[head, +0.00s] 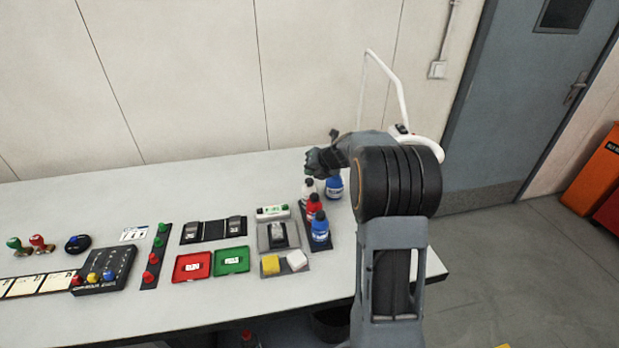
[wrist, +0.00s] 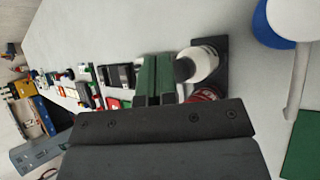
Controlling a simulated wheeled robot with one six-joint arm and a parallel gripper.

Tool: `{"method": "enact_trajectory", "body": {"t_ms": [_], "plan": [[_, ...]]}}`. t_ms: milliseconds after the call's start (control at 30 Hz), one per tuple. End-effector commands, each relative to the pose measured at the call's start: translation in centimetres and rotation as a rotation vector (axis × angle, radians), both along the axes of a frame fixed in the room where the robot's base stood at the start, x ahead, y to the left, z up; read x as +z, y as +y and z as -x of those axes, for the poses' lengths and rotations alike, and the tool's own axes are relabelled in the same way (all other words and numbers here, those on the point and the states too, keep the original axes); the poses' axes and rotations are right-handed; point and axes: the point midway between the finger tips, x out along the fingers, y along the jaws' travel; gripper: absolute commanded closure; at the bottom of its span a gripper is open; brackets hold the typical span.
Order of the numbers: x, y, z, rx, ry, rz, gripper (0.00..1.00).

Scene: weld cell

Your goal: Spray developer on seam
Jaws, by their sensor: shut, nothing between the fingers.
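My gripper (head: 318,162) is above the back right of the table, over the row of cans; in the wrist view its green fingers (wrist: 158,80) are together with nothing between them. Which can holds developer cannot be read. A grey block (head: 279,234) sits on a small plate left of the rack; no seam can be made out.
A blue container (head: 334,188) stands right of the rack, close to my arm. A white jointed lamp (head: 387,75) rises behind. Yellow and white pads (head: 270,264), red (head: 192,267) and green (head: 232,260) trays lie to the left. The table's back left is clear.

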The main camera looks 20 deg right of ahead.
Motion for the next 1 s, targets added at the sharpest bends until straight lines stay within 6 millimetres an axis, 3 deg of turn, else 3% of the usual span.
{"method": "enact_trajectory", "body": {"t_ms": [433, 1000], "plan": [[0.6, 0.0, 0.0, 0.0, 0.0, 0.0, 1.0], [5.0, 0.0, 0.0, 0.0, 0.0, 0.0, 1.0]]}}
